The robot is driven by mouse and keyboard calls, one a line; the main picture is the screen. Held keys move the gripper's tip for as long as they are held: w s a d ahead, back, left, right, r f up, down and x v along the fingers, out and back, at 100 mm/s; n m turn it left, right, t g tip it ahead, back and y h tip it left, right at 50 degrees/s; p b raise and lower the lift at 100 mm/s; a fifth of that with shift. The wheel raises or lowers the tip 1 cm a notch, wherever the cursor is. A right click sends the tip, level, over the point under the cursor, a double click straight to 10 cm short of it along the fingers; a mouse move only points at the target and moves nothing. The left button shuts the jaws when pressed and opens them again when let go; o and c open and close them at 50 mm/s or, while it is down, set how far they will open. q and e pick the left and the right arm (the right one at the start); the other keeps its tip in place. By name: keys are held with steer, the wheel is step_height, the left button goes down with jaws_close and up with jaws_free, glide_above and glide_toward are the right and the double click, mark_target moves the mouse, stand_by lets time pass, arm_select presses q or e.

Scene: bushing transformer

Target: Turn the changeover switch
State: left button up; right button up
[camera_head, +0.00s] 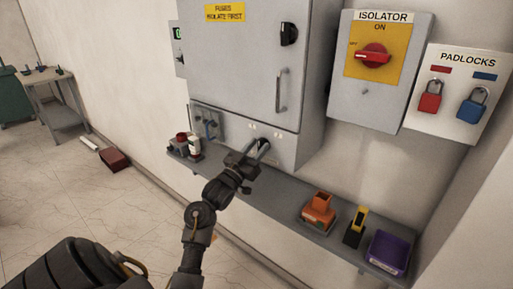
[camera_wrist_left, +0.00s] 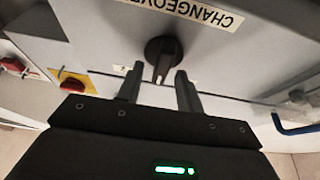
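The changeover switch (camera_wrist_left: 162,54) is a round black knob with a grip bar, on a grey panel under an upside-down label beginning "CHANGEOVE" (camera_wrist_left: 185,12) in the left wrist view. My left gripper (camera_wrist_left: 159,73) is open, its two fingers pointing at the panel on either side of the bar's lower end. I cannot tell whether they touch it. In the head view my left gripper (camera_head: 258,154) is at the low panel below the grey cabinet (camera_head: 245,60) and largely covers the switch. My right gripper is not in view.
A shelf (camera_head: 270,207) runs below the panel, bearing an orange container (camera_head: 319,210), a yellow-and-black item (camera_head: 355,228) and a purple bin (camera_head: 388,253). An isolator box (camera_head: 374,95) and a padlock board (camera_head: 452,112) hang right. A blue handle (camera_wrist_left: 295,128) shows in the left wrist view.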

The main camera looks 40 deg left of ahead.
arm_select(q)
steer(key=shift+c, duration=0.3)
jaws_close()
steer(key=m+h+b, duration=0.1)
steer(key=m, duration=0.2)
steer(key=m+h+b, duration=0.1)
steer(key=m+h, duration=0.1)
steer(key=m, duration=0.1)
steer(key=shift+f, duration=0.1)
steer(key=shift+d+m+g+h+b, duration=0.1)
steer(key=shift+m+g+h+b, duration=0.4)
steer(key=shift+m, duration=1.15)
steer(key=shift+d+m+g+h+b, duration=0.15)
steer(key=shift+m+g+h, duration=0.55)
steer(key=shift+m, duration=0.95)
steer(key=shift+a, duration=0.1)
